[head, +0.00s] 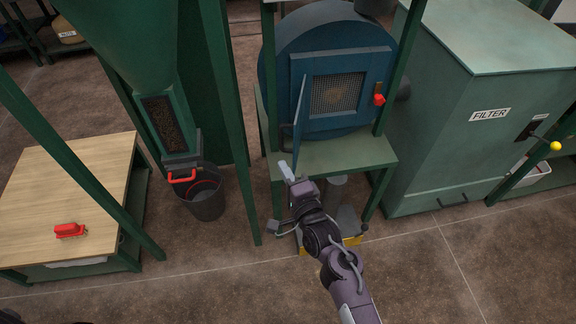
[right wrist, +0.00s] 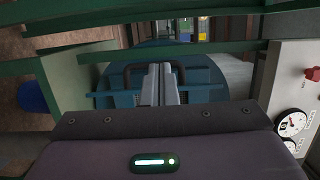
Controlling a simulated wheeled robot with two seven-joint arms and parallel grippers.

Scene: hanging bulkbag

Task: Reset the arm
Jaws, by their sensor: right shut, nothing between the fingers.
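My right gripper (head: 286,171) is in the middle of the head view, in front of the blue round machine (head: 288,52). Its fingers are shut with nothing between them, and they also show shut in the right wrist view (right wrist: 160,82). The machine's blue hinged door (head: 299,110) stands open, edge-on, just beyond the fingertips. Whether they touch it I cannot tell. A mesh window (head: 337,93) and a red knob (head: 379,99) are on the machine's front. My left gripper is not in view.
A green filter cabinet (head: 475,130) stands at the right, with a yellow-knobbed lever (head: 555,146). A wooden-topped table (head: 60,180) holds a red object (head: 69,230). Green posts flank the machine.

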